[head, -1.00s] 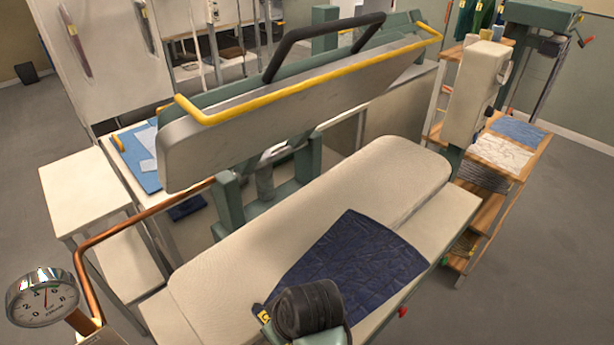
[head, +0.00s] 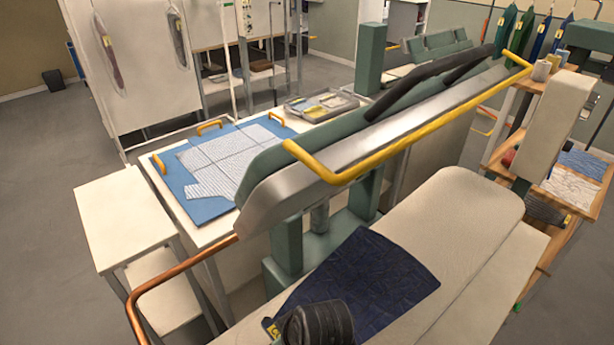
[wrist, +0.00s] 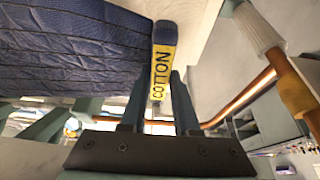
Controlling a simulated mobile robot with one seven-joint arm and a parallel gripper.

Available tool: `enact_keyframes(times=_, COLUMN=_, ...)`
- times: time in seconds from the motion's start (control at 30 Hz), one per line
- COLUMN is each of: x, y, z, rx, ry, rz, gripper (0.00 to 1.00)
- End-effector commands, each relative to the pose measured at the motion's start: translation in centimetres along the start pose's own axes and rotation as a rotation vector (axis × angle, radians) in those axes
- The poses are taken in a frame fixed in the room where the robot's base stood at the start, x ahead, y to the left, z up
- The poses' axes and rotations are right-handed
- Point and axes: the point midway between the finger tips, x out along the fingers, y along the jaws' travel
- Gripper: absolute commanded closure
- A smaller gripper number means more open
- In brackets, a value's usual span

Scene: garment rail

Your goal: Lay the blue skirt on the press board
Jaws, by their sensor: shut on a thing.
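The dark blue skirt (head: 365,285) is spread out over the left part of the beige press board (head: 455,210), reaching to its rear edge. I cannot tell how much of it rests on the pad. In the wrist view the quilted skirt (wrist: 70,45) fills the upper left, with a yellow COTTON label (wrist: 161,72) at its edge. My gripper (wrist: 157,98) is shut on the skirt at this labelled edge. In the head view my dark wrist hides the fingers and the skirt's near-left corner.
The press's raised upper plate with its yellow rail (head: 400,135) overhangs behind the board. A copper pipe (head: 180,277) runs at the left. A white table holds a blue mat (head: 185,200) with striped cloth. A wooden shelf (head: 575,200) with folded cloths stands right.

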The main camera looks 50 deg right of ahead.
Motion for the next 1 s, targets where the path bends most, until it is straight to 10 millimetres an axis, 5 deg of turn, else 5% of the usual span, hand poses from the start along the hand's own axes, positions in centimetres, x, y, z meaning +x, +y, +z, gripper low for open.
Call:
enact_keyframes(times=0.6, x=7.7, y=-0.1, z=3.3, rx=0.0, ry=-0.002, rz=-0.001, gripper=1.0)
enact_keyframes(times=0.97, x=8.2, y=-0.1, z=3.5, rx=-0.001, ry=0.0, rz=0.0, gripper=1.0)
enact_keyframes(times=1.0, x=8.3, y=-0.1, z=3.5, rx=0.0, ry=-0.001, rz=0.0, gripper=0.67)
